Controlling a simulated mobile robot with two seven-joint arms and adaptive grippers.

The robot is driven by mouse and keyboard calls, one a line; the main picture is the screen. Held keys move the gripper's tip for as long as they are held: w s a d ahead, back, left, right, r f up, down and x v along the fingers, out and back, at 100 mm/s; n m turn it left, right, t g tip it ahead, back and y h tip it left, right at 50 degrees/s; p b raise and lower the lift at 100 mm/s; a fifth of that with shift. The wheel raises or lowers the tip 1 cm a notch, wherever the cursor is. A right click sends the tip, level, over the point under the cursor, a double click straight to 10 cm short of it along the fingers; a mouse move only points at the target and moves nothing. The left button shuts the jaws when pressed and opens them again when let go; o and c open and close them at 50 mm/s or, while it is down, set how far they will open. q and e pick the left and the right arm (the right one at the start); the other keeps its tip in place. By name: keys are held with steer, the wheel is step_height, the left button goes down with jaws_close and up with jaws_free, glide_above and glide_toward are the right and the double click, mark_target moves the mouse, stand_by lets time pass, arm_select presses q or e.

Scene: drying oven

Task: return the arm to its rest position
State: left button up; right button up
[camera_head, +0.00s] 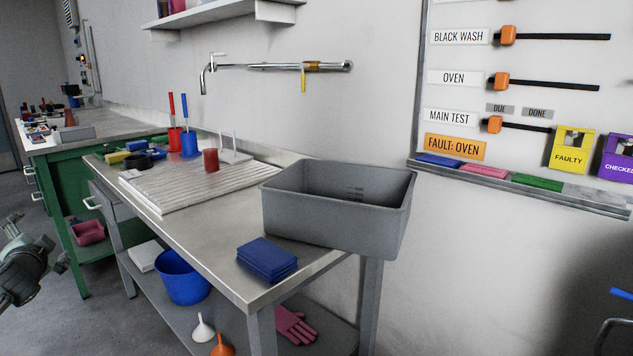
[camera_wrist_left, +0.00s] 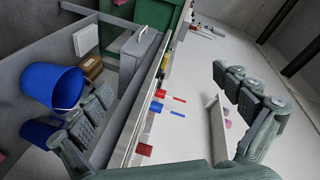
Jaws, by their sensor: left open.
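My left gripper (camera_head: 62,262) is at the left edge of the head view, over the floor in front of the benches. In the left wrist view my left gripper (camera_wrist_left: 172,100) has its two grey-green fingers spread wide apart, with nothing between them. It touches no bench or object that I can see. Most of my left arm is outside the head view. My right gripper is in neither view.
A steel bench (camera_head: 215,235) holds a grey tub (camera_head: 335,222), blue cloths (camera_head: 267,258) and a ribbed drainer (camera_head: 180,184). A blue bucket (camera_head: 182,278) stands on its lower shelf. A green bench (camera_head: 92,230) stands further back. Floor (camera_head: 120,325) is clear in front.

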arm_select(q)
steer(key=s+a+f+n+g, duration=0.3)
steer(key=s+f+g, duration=0.4)
steer(key=s+f, duration=0.1)
steer(key=s+d+f+h, duration=0.2)
steer(key=s+d+f, duration=0.1)
steer(key=d+f, duration=0.7)
steer(key=s+d+f+m+g+h, duration=0.1)
steer(key=s+d+f, duration=0.2)
steer(key=d+f, duration=0.25)
steer(key=s+d+f+h, duration=0.1)
steer(key=s+d+f, duration=0.2)
steer(key=d+f, duration=0.25)
steer(key=s+d+f+h, duration=0.1)
steer(key=s+d+f, duration=0.2)
steer(key=s+d, duration=0.2)
steer(key=s+d+f+g+h, duration=0.1)
steer(key=s+d+f+h, duration=0.1)
steer(key=s+d, duration=0.3)
steer(key=s+d+f+h, duration=0.1)
steer(key=s+d+f, duration=0.4)
steer(key=d, duration=0.6)
steer(key=shift+n+g+h, duration=0.3)
steer(key=shift+h, duration=0.1)
steer(key=shift+s, duration=0.1)
